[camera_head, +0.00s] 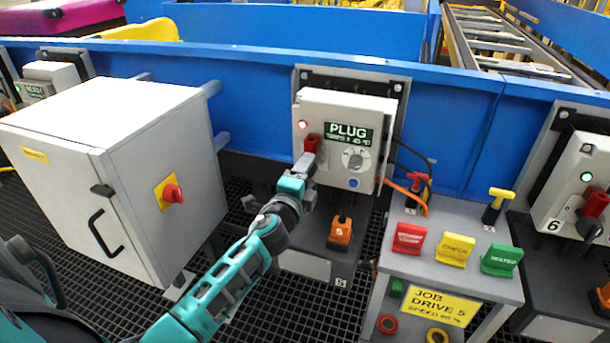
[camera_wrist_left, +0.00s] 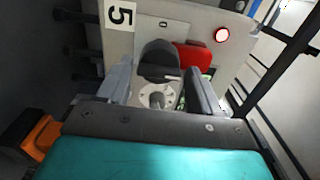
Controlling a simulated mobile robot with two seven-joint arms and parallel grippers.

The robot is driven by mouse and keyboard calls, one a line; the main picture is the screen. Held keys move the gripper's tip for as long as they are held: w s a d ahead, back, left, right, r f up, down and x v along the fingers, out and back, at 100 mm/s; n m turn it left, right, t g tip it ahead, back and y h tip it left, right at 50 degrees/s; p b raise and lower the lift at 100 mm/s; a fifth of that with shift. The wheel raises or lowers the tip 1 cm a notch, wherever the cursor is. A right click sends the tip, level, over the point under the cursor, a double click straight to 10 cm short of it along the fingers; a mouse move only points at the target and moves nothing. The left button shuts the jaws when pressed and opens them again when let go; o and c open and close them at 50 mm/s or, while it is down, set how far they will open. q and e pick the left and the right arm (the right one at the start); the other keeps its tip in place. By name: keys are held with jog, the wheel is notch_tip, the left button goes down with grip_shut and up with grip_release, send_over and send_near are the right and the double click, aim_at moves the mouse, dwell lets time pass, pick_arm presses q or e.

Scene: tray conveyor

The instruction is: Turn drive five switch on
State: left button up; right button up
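The drive five unit is a pale box (camera_head: 345,120) at the centre of the head view. Its display (camera_head: 350,133) reads PLUG, and a red lamp (camera_head: 303,125) glows beside it. A red block (camera_head: 311,143) sits on its left side; it also shows in the left wrist view (camera_wrist_left: 193,57). Beside it there, a dark rotary handle (camera_wrist_left: 160,58) stands over a pale round plate, near a "0" mark. My left gripper (camera_head: 305,168) is at the box's lower left. Its fingers (camera_wrist_left: 159,76) are apart, one on each side of the handle; contact is unclear. My right gripper is out of view.
A grey cabinet (camera_head: 150,180) with a red knob stands left. A job stand (camera_head: 455,270) with red, yellow and green blocks stands right, its sign reading JOB DRIVE 5. Drive six (camera_head: 580,180) is far right. An orange plug (camera_head: 341,232) sits below drive five.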

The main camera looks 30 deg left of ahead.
pick_arm(q)
jog(key=shift+o, duration=0.5)
jog(key=shift+a+f, duration=0.1)
jog(key=shift+s, duration=0.1)
jog(key=v, duration=1.2)
jog(key=shift+s, duration=0.35)
jog(key=shift+d, duration=0.2)
